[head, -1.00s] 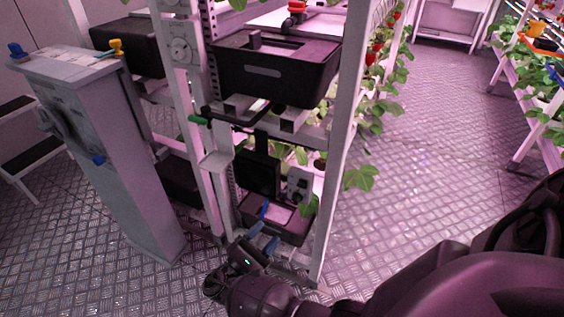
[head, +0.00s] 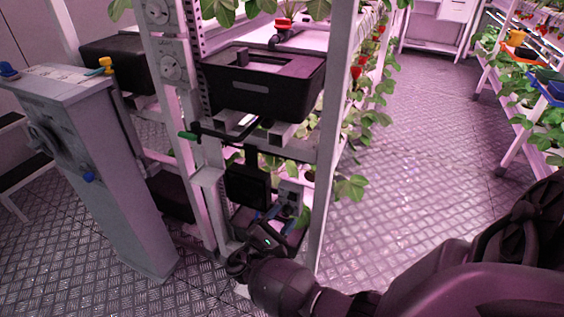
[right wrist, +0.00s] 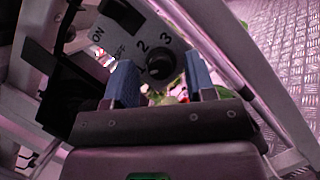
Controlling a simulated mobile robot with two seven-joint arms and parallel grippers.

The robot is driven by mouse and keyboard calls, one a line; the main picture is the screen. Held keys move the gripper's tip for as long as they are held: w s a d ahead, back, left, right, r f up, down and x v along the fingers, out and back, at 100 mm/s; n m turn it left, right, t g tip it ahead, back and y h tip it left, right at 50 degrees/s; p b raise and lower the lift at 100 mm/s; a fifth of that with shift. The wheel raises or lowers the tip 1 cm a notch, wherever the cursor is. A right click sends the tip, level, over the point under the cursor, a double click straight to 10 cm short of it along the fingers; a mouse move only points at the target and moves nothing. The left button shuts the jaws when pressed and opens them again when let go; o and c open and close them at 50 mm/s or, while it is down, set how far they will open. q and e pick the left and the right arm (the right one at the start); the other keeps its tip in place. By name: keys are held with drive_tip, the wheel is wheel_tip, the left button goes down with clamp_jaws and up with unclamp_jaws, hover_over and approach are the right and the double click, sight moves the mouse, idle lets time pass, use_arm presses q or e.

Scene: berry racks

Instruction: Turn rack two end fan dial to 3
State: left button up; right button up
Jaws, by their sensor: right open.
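The end fan's grey control plate (head: 290,194) is low on the rack end, right of the black fan box (head: 247,186). In the right wrist view, the plate (right wrist: 136,38) shows ON, OFF, 2 and 3 printed around. The black round dial (right wrist: 159,63) sits on it near the 2 and 3; I cannot tell which mark it points to. My right gripper (right wrist: 162,80) is open, its blue fingers to either side of and just short of the dial. In the head view, the right gripper (head: 277,214) is at the plate's lower edge. My left gripper is out of view.
A black tank (head: 262,84) is above the fan, with a green-tipped lever (head: 187,135) below it. White rack posts (head: 322,200) flank the fan. A grey pedestal (head: 100,180) stands at left. Leaves (head: 348,188) hang at right; the aisle floor is clear.

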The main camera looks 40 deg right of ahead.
drive_tip(key=c, duration=0.9)
